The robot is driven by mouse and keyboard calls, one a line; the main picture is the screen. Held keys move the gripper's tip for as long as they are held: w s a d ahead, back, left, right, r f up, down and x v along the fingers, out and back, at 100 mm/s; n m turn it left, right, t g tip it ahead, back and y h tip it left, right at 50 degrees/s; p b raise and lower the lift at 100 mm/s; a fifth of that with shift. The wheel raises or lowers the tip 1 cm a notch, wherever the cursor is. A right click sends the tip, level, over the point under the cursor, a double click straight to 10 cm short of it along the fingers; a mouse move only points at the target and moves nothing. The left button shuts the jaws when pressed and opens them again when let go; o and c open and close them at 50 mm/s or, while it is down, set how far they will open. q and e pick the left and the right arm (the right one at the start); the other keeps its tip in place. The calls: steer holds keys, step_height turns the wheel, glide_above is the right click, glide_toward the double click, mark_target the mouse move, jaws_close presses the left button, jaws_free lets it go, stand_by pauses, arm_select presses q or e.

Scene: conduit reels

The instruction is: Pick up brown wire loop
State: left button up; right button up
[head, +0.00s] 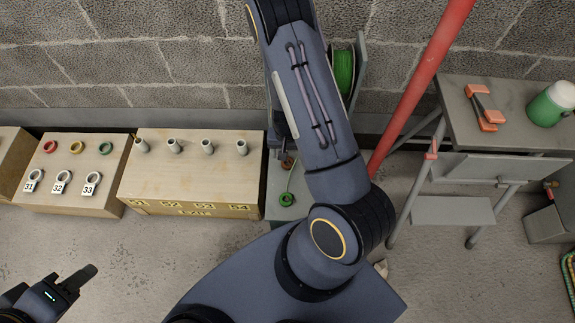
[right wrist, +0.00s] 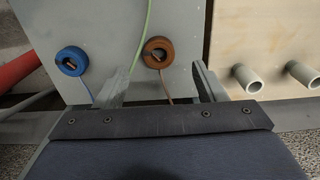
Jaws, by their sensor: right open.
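The brown wire loop (right wrist: 158,52) stands on a grey panel (right wrist: 190,25) in the right wrist view, with a brown wire running down from it. In the head view the brown loop (head: 288,162) shows small beside my right arm. My right gripper (right wrist: 161,82) is open, its two grey fingers apart on either side of the line to the loop. The loop appears ahead of the fingertips, not gripped. My left gripper (head: 78,279) is low at the left of the head view, away from the panel; its finger gap is not clear.
A blue loop (right wrist: 72,61) sits beside the brown one, and a green loop (head: 287,199) is near it. A wooden box with several grey pipe stubs (head: 190,170) stands to the left. A red pole (head: 420,85) and grey bench (head: 510,110) are at right.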

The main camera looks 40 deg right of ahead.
mark_target(287, 165)
step_height(287, 165, down, 5)
steer(key=b, duration=0.2)
steer(key=shift+d+f+b, duration=0.15)
steer(key=shift+b, duration=0.15)
steer(key=shift+c, duration=0.3)
steer(key=c, duration=0.9)
